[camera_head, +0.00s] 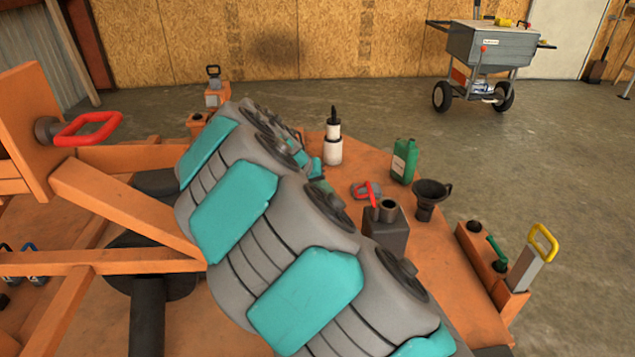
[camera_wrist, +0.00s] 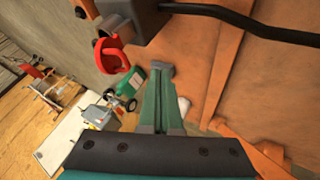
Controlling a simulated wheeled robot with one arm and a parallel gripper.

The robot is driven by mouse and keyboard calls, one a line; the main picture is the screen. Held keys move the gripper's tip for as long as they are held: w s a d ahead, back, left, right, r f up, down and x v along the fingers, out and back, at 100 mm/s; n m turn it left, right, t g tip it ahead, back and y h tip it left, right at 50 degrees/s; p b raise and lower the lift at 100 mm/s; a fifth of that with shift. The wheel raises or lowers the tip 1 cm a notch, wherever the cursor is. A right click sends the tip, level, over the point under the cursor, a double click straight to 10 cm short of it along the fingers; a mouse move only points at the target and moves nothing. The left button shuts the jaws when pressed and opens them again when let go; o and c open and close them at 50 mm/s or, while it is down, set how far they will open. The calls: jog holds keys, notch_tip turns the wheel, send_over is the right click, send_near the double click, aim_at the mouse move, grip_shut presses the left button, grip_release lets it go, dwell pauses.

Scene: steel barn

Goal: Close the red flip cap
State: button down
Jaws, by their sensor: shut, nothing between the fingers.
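The red flip cap (camera_head: 366,192) stands open beside the round spout of a dark grey can (camera_head: 385,235). In the wrist view the cap (camera_wrist: 111,57) is a red loop at the upper left, next to the dark grey body (camera_wrist: 137,20). My gripper (camera_wrist: 160,72) shows there as two green fingers with grey tips, closed together and empty. The fingertips are to the right of the cap in that picture and look apart from it. In the head view my large grey and teal arm hides most of the gripper; only small teal parts show left of the cap.
A green jerrycan (camera_head: 404,161), a black funnel (camera_head: 430,198) and a white bottle (camera_head: 333,148) stand near the cap on the orange bench. A yellow-handled piece (camera_head: 542,243) is at the right edge. Another red loop (camera_head: 88,130) is on a post at left. A grey cart (camera_head: 488,45) stands far back.

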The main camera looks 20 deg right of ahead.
aim_at(364, 196)
jog(key=shift+s+d+f, duration=0.1)
jog(key=shift+d+f, duration=0.1)
jog(key=shift+d, duration=0.65)
jog(key=shift+s+d+f, duration=0.1)
jog(key=shift+d+f, duration=0.05)
jog(key=shift+d, duration=0.7)
jog(key=shift+d+f, duration=0.2)
jog(key=shift+d, duration=0.65)
jog(key=shift+d+r+y, duration=0.15)
jog(key=shift+r+y, duration=0.05)
jog(key=shift+y, duration=0.1)
